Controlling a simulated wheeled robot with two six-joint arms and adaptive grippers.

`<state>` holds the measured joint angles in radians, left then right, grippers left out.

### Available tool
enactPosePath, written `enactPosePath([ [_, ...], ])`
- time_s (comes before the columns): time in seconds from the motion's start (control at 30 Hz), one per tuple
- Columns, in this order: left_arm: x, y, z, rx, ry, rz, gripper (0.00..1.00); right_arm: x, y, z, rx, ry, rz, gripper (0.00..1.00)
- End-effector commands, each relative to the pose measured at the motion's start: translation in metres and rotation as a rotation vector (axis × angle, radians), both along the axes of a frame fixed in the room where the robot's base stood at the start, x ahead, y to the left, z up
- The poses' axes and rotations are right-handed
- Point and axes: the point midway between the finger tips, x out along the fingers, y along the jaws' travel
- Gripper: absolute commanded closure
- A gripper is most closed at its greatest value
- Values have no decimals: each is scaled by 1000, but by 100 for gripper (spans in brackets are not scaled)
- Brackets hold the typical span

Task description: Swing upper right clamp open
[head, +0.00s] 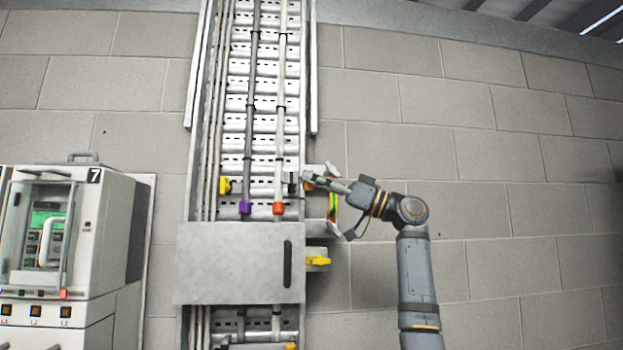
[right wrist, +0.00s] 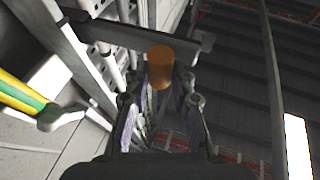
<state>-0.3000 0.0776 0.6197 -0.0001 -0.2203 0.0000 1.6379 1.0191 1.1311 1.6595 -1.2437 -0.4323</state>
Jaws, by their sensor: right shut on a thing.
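The upper right clamp shows in the head view as a small dark piece (head: 293,183) at the right rail of the cable tray, with an orange handle (head: 309,184) beside it. My right gripper (head: 316,180) reaches in from the right and is shut on the orange handle. In the right wrist view the orange handle (right wrist: 160,66) stands between the fingers, in front of a dark grey bar (right wrist: 180,38). The fingers hide part of the clamp. My left gripper is not in view.
A grey cover plate (head: 230,265) with a dark slot crosses the tray below. Yellow handles stick out at the tray's left (head: 224,185) and lower right (head: 318,261). A green-yellow cable (head: 333,205) hangs close to my right gripper. A switch cabinet (head: 75,240) stands at the left.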

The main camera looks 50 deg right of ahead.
Motion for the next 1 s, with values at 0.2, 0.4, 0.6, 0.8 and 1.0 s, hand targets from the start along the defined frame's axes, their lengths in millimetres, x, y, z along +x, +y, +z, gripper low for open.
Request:
enactPosePath([
  [0.2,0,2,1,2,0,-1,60,0,-4,2,6,-5,-8,100],
  [0.4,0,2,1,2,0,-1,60,0,-4,2,6,-4,-8,100],
  [0.6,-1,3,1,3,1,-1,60,1,-3,1,4,-2,-6,58],
  [0.8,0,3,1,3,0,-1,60,0,-2,0,3,-1,-5,53],
  [1.0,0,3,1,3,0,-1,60,0,-2,0,2,-1,-3,53],
])
